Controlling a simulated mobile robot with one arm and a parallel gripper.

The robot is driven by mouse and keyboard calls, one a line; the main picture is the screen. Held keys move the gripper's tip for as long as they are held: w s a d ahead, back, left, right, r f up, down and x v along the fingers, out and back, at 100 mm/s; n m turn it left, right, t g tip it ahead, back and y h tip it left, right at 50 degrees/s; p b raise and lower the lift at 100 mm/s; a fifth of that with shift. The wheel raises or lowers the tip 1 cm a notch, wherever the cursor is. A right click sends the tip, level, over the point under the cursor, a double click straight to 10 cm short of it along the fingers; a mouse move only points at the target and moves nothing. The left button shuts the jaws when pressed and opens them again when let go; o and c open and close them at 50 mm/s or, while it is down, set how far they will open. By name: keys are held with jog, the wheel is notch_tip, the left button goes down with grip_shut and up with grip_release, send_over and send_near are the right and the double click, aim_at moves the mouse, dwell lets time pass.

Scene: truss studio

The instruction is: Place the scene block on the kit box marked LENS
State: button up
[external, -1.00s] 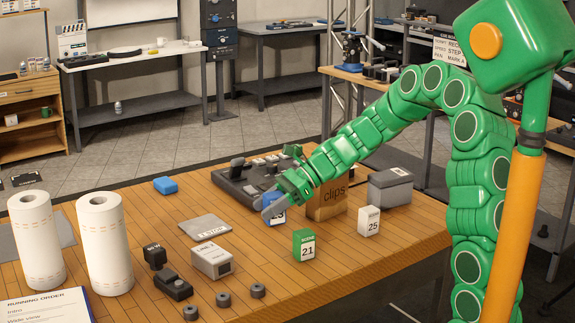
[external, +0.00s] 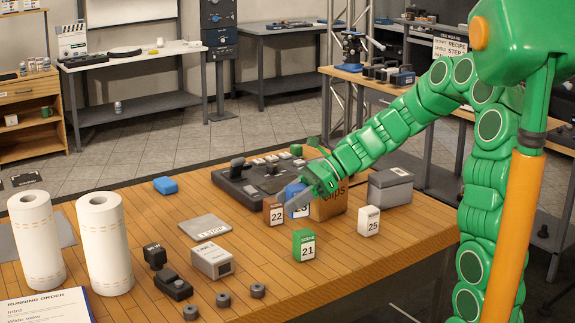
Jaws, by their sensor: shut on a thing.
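My gripper (external: 299,200) is shut on a blue numbered block (external: 297,188), whose white face seems to read 23. The fingers cross its front, and its base is partly hidden, so I cannot tell if it touches the table. A brown block 22 (external: 274,212) stands just left of it. A green block 21 (external: 304,246) and a white block 25 (external: 369,221) stand nearer and to the right. No LENS label is clearly legible.
A dark control panel (external: 262,180) lies behind. A flat grey plate (external: 204,228), a black device (external: 173,285), several dark rings (external: 223,299) and two paper rolls (external: 103,245) occupy the left. Front-right wood is clear.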

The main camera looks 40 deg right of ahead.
jog(key=d+r+m+t+h, duration=0.2)
jog(key=d+r+m+t, duration=0.15)
jog(key=d, duration=0.95)
jog(key=d+r+m+t+h, duration=0.2)
jog(key=d+r+m+h, duration=0.15)
jog(key=d, duration=0.85)
jog(key=d+r+m+t+h, duration=0.2)
jog(key=d+r+m+t, duration=0.15)
jog(key=d, duration=0.95)
send_over(387, 173)
jog(key=shift+g+y, duration=0.25)
jog(key=shift+g, duration=0.15)
jog(key=f, duration=0.6)
jog(key=s+f, duration=0.1)
jog(key=f, duration=0.2)
jog(key=shift+a+f, duration=0.15)
jog(key=shift+a, duration=0.05)
jog(key=shift+w+d+f, duration=0.15)
jog(key=shift+w+f, duration=0.15)
jog(key=shift+f, duration=0.2)
jog(key=shift+w+d+f, duration=0.1)
jog(key=shift+w+f, duration=0.2)
jog(key=shift+f, duration=1.4)
jog(key=shift+f, duration=0.1)
jog(key=o, duration=1.1)
